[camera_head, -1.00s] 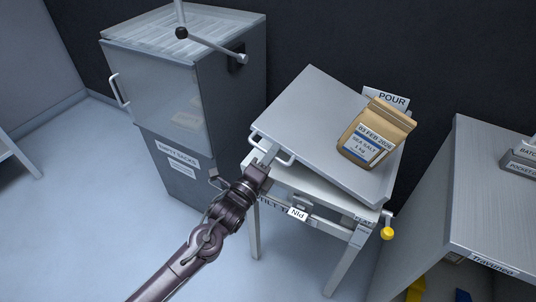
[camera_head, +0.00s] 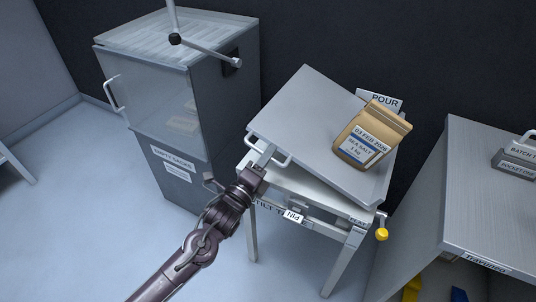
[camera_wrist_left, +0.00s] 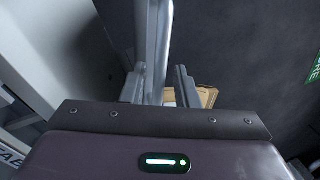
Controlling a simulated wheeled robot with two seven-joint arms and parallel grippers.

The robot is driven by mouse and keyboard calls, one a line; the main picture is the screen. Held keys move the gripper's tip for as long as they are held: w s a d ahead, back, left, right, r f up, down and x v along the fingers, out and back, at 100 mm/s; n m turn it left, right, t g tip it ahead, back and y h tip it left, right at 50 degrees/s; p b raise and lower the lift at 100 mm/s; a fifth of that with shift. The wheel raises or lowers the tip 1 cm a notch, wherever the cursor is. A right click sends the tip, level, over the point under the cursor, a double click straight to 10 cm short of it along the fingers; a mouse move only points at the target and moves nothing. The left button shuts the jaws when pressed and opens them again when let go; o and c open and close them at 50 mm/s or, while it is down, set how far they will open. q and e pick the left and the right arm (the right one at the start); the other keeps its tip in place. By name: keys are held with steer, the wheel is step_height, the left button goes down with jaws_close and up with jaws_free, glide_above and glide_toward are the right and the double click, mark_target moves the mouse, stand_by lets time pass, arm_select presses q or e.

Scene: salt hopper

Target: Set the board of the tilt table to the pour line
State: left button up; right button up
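The tilt table's board (camera_head: 300,105) is a grey plate tilted above its white frame (camera_head: 310,188), its left near edge raised and its right end low. A paper sack of sea salt (camera_head: 370,135) rests on the board. My left gripper (camera_head: 264,160) is at the board's handle (camera_head: 284,160) on the left near edge. A POUR sign (camera_head: 384,100) stands behind the sack. My right gripper is not in view.
A grey cabinet (camera_head: 180,100) stands to the left. A grey bench (camera_head: 490,190) is at the right. Open floor (camera_head: 80,190) lies to the left.

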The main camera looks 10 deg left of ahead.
arm_select(q)
steer(key=v, duration=0.7)
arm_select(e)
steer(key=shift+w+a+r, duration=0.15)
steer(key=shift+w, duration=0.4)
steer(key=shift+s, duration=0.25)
